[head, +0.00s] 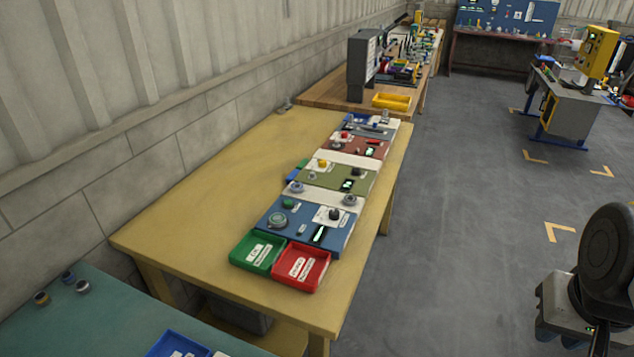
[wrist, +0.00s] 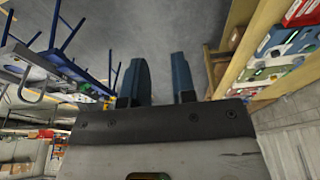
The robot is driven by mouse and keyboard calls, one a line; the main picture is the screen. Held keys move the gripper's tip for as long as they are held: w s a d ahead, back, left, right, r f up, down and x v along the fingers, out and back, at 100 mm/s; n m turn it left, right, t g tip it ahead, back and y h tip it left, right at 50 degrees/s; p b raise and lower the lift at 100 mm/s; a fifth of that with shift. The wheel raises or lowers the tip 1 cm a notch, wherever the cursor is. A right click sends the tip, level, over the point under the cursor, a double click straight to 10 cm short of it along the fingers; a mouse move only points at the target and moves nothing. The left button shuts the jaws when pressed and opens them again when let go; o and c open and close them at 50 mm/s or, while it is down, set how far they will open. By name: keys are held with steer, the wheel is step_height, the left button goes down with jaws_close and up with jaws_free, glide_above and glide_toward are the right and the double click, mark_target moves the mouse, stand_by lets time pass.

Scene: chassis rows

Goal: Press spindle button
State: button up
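A row of control panels lies on a yellow table in the head view. The nearest, a blue panel (head: 268,207), has a green button (head: 289,204), a large round grey-green knob (head: 277,220) and a black knob (head: 335,213). Behind it, a green panel (head: 338,180) has a yellow button (head: 322,163), and a red panel (head: 362,145) has a red button (head: 345,135). I cannot tell which control is the spindle button; labels are too small. My gripper (wrist: 157,72) shows two blue fingers apart with nothing between them, away from the panels.
A green tray (head: 238,262) and a red tray (head: 318,283) sit at the near end of the yellow table (head: 190,212). A teal table (head: 60,315) stands front left. A corrugated wall runs along the left.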

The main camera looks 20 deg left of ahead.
steer(key=shift+w+a+r, duration=0.15)
steer(key=shift+w, duration=0.15)
steer(key=shift+c, duration=1.2)
steer(key=w+a+r, duration=0.1)
steer(key=w, duration=0.1)
steer(key=w+a+r, duration=0.1)
steer(key=w, duration=0.2)
steer(key=w+a, duration=0.1)
steer(key=w, duration=0.1)
steer(key=shift+w+a+r, duration=0.15)
steer(key=shift+w+r, duration=0.15)
steer(key=shift+r, duration=0.1)
jaws_close()
steer(key=w+a+g, duration=0.1)
steer(key=w+a, duration=2)
steer(key=w, duration=0.3)
steer(key=w+a+f, duration=0.3)
steer(key=a+f, duration=0.2)
steer(key=a, duration=0.7)
steer(key=w+a+f+g, duration=0.1)
steer(key=w+a+f, duration=0.3)
steer(key=a, duration=0.9)
steer(key=w+a+f, duration=0.4)
steer(key=a+f, duration=0.2)
steer(key=a, duration=0.6)
steer(key=shift+a+f+g, duration=0.3)
steer(key=shift+a, duration=0.05)
